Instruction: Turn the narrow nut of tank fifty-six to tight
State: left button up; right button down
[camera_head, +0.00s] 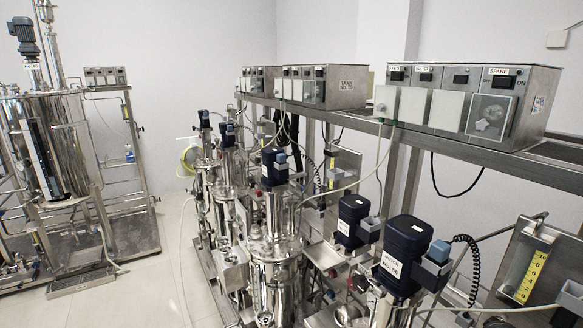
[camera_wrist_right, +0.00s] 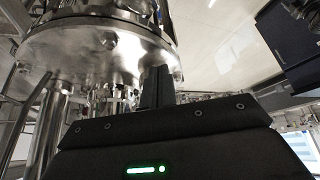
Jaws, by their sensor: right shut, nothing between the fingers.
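A dark blue motor (camera_head: 405,255) labelled No. 56 stands at the front right in the head view. The tank under it is mostly cut off by the lower edge. In the right wrist view, my right gripper (camera_wrist_right: 158,72) points up with its two dark fingers together and nothing between them. I cannot pick out the narrow nut for certain in either view. My left gripper is in neither view.
Another steel tank (camera_head: 275,250) stands left of motor 56, with several more behind it. A steel rail with control boxes (camera_head: 490,95) runs above on the right. A black coiled cable (camera_head: 468,262) hangs beside motor 56. Open floor (camera_head: 172,270) lies on the left.

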jog(key=shift+s+d, duration=0.1)
jog(key=shift+s, duration=0.05)
jog(key=shift+r, duration=0.25)
jog(key=shift+d+r, duration=0.1)
jog(key=shift+r, duration=2.7)
jog(key=shift+s+f, duration=0.1)
jog(key=shift+s, duration=0.05)
